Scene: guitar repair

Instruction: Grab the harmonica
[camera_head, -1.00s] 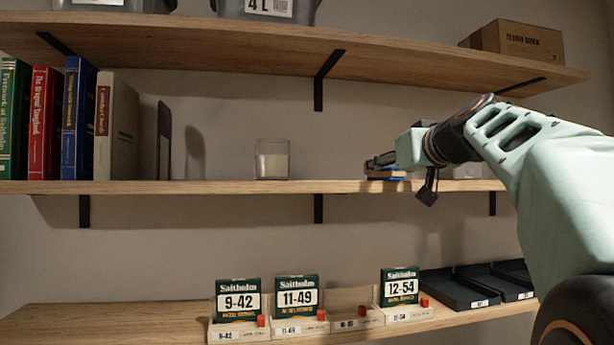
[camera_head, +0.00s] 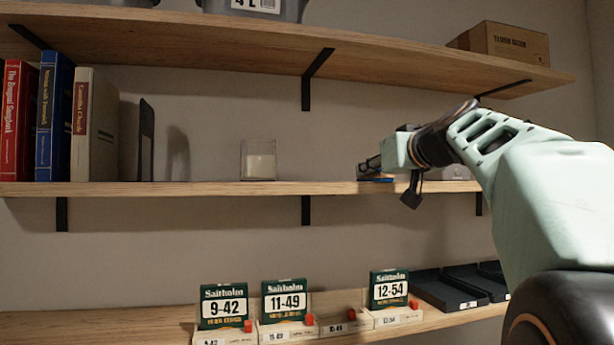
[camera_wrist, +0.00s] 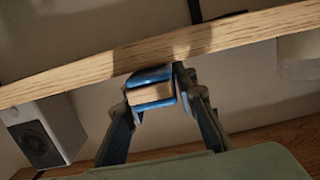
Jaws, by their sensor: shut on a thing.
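The harmonica (camera_wrist: 150,93) shows end-on in the wrist view, with a tan middle between blue faces. My gripper (camera_wrist: 153,84) has one finger on each side of it and is shut on it. In the head view my gripper (camera_head: 368,168) is at the front edge of the middle shelf, toward its right end. Only a thin blue strip of the harmonica (camera_head: 376,180) shows below the fingers there. I cannot tell whether it touches the shelf.
The middle shelf (camera_head: 215,188) also bears books (camera_head: 95,125), a black bookend (camera_head: 146,140) and a glass holder (camera_head: 258,160). A top shelf (camera_head: 400,66) overhangs. String packs (camera_head: 284,305) and black trays (camera_head: 450,290) sit below. The middle shelf is clear between glass and gripper.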

